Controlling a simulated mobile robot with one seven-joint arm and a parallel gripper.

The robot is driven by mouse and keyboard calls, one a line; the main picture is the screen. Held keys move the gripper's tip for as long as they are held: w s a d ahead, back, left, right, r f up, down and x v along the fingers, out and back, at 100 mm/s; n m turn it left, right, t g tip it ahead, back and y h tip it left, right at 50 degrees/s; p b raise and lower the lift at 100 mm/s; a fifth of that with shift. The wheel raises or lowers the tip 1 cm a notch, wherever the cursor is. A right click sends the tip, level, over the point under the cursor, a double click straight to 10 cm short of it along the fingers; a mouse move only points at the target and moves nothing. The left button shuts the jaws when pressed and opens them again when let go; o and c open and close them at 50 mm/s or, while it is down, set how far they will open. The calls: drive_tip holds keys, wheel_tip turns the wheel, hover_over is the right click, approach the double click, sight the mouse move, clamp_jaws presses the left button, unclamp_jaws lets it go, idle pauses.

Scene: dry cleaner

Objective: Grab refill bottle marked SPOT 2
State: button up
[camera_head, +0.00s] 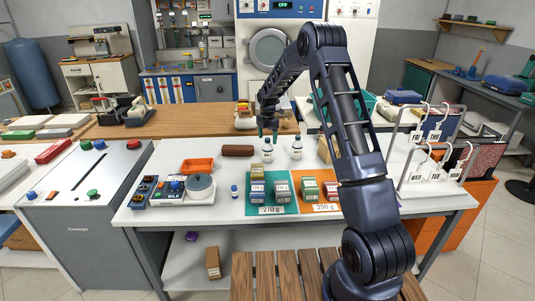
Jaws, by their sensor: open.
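Two white bottles with dark tops stand on the white table, the left one (267,151) and the right one (296,149). Their labels are too small to read, so I cannot tell which is marked SPOT 2. My gripper (268,132) points down just above the left bottle, open and empty. I cannot tell whether its fingertips touch or flank the bottle's top. A smaller white and blue bottle (234,191) stands further forward and left; its marking is also unreadable.
A brown roll (238,150) and an orange tray (198,165) lie left of the bottles. A scale (200,188) stands at front left. Green (258,207) and orange mats (296,200) hold small blocks. White hanger racks (425,150) stand at right.

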sight(268, 143)
drive_tip(key=shift+f, duration=2.55)
drive_tip(key=c, duration=1.3)
drive_tip(key=shift+o, duration=0.2)
drive_tip(key=shift+r, duration=0.15)
